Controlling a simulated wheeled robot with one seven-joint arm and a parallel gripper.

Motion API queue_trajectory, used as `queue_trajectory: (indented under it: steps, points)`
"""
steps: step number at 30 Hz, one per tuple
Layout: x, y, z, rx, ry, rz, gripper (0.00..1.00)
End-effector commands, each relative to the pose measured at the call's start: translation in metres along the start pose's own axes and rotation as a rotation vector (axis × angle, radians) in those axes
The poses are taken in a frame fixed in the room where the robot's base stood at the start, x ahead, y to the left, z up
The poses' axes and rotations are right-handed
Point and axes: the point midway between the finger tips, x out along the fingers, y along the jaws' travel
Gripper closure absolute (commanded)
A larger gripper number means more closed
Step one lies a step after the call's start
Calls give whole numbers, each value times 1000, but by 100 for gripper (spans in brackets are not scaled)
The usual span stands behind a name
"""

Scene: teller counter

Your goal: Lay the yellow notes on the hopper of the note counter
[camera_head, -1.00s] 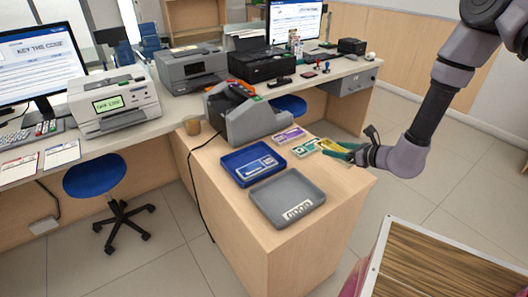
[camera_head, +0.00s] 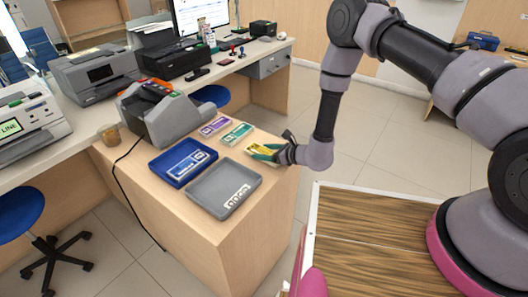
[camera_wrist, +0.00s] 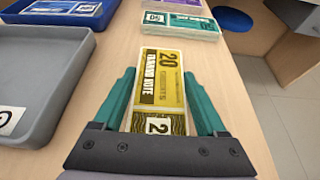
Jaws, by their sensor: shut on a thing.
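The yellow notes (camera_wrist: 161,82) are a banded stack marked 20, held between the two green fingers of my gripper (camera_wrist: 163,100) in the wrist view. In the head view the yellow notes (camera_head: 262,149) are at the counter's right edge, with my gripper (camera_head: 268,154) on them. I cannot tell whether they are clear of the counter top. The note counter (camera_head: 165,118) is a grey machine at the back left of the same wooden counter, apart from my gripper. Its hopper is at its top, with dark and orange parts; detail there is too small to tell.
Green notes (camera_head: 236,133) and purple notes (camera_head: 215,126) lie between my gripper and the machine. A blue tray (camera_head: 160,181) and a grey tray (camera_head: 203,203) sit in front of the machine. A brown cup (camera_head: 110,134) stands left of it. A dark cable hangs down the counter's left side.

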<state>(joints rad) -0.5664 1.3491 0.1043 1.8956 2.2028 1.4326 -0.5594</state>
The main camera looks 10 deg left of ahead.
Motion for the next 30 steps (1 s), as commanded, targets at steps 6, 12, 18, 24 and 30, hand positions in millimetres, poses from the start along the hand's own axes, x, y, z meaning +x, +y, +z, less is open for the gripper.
queue_trajectory:
  steps: [6,12,18,24,30]
  points:
    - [0,0,1,0,-1,0,81]
    - [1,0,-1,-1,-1,0,0]
    - [1,0,-1,0,-1,0,0]
    - [-15,-1,1,0,0,-2,0]
    - [-58,-1,1,2,1,-2,0]
